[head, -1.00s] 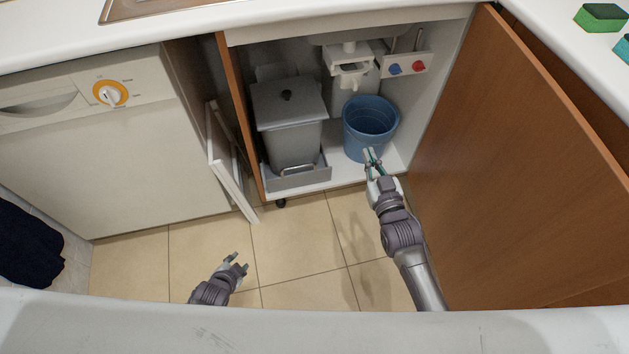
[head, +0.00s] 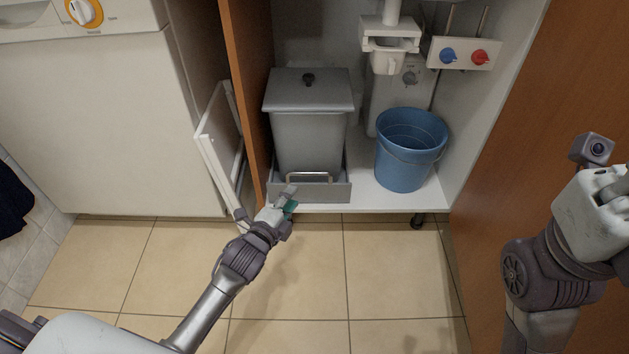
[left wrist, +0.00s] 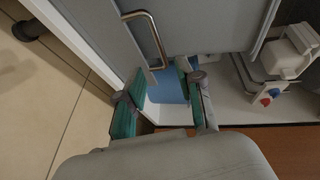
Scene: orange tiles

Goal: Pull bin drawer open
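The bin drawer (head: 340,192) is a low grey tray in the open cabinet under the counter, and it looks pushed in. It carries a grey lidded bin (head: 309,135). A metal bar handle (head: 308,177) is on its front; the handle also shows in the left wrist view (left wrist: 148,32). My left gripper (head: 290,198) is just in front of the drawer's lower front, near the handle's left end. In the left wrist view my left gripper (left wrist: 160,72) has its teal-padded fingers apart, with the handle's end near the tips; contact is unclear. My right gripper (head: 605,200) is at the right; its fingers are indistinct.
A blue bucket (head: 409,150) stands right of the bin. The brown cabinet door (head: 500,190) is open at the right. A white panel (head: 218,150) leans left of the cabinet, beside the white appliance (head: 110,120). The tiled floor (head: 300,270) in front is clear.

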